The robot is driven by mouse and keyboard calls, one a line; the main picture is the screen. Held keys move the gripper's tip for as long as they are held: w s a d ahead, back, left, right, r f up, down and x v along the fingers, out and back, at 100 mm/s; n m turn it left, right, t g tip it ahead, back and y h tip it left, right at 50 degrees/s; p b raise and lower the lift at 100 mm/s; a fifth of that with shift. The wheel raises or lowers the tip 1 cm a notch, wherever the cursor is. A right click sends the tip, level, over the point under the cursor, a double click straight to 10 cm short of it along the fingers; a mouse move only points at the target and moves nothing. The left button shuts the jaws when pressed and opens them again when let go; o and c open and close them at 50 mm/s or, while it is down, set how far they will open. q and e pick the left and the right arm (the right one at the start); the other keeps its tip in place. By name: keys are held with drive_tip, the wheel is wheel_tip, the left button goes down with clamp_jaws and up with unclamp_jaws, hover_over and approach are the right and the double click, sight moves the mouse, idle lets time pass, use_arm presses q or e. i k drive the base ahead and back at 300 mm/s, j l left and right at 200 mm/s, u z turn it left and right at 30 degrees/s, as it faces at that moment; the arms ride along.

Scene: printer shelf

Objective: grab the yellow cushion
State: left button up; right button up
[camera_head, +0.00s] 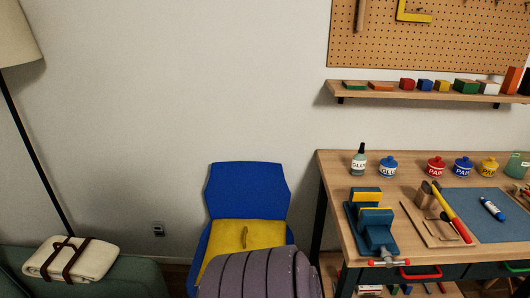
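The yellow cushion (243,235) lies on the seat of a blue chair (247,188), below its backrest. A small brown loop, perhaps a handle, stands up from the middle of the cushion. A rounded, ribbed purple-grey thing (262,276) in front hides the cushion's near part. I cannot tell whether that thing touches the cushion. Neither of my grippers shows in the head view.
A wooden workbench (408,188) with a blue vise (372,226), jars and tools stands right of the chair. A dark green seat (135,276) with a strapped cream blanket (71,258) and a floor lamp (18,40) are at left.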

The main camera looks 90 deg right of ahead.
sight(227, 236)
drive_tip(key=z, duration=2.6)
